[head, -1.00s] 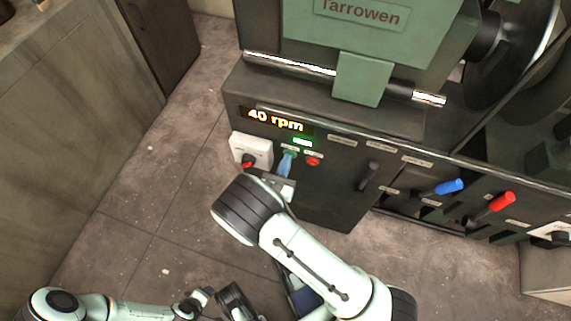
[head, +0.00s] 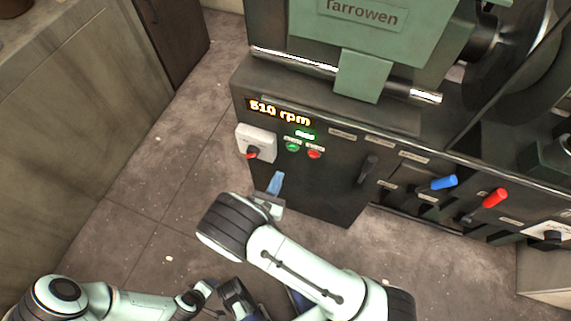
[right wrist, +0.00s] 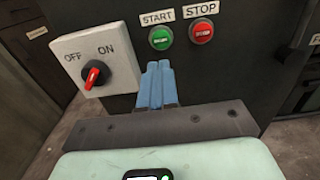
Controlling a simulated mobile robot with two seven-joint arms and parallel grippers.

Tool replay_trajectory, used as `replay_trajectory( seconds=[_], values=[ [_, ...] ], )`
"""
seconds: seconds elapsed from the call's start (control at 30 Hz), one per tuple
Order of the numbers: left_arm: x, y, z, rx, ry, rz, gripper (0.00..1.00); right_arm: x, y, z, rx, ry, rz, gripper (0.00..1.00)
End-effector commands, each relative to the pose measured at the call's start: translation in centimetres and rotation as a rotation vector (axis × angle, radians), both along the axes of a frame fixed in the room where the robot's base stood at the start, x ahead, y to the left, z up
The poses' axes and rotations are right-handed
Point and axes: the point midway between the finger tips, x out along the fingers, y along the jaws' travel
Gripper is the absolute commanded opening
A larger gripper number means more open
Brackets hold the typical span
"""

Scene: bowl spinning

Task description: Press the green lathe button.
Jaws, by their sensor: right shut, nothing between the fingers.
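The green START button (head: 292,147) sits on the dark front panel of the lathe, left of the red STOP button (head: 314,154). Both also show in the right wrist view, the green button (right wrist: 161,38) and the red one (right wrist: 201,32). My right gripper (head: 276,181) is shut and empty, its blue fingertips below and slightly left of the green button, apart from it. In the right wrist view the fingertips (right wrist: 157,70) point up toward the panel under the START button. My left gripper (head: 203,292) is low in the head view; its jaws are too small to read.
The lathe display (head: 280,112) reads 510 rpm. Blue (head: 444,182) and red (head: 495,198) lever handles stick out at right. Open floor lies left.

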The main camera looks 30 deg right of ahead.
Motion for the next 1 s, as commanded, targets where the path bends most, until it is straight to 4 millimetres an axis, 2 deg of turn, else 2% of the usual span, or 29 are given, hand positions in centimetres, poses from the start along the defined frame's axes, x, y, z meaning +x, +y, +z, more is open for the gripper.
replay_trajectory(
  seconds=[0.1,0.3,1.0],
  values=[
    [-0.5,-0.3,0.4,-0.006,0.013,-0.005,0.53,-1.5,1.9,0.1,0.000,0.001,0.004,0.00],
    [-0.9,-0.5,0.6,-0.012,0.024,-0.010,0.53,-2.8,3.4,0.0,0.002,0.001,0.002,0.00],
    [-1.0,-0.5,0.6,-0.013,0.026,-0.010,0.53,-3.0,3.6,-0.1,0.001,0.002,0.001,0.00]
  ],
)
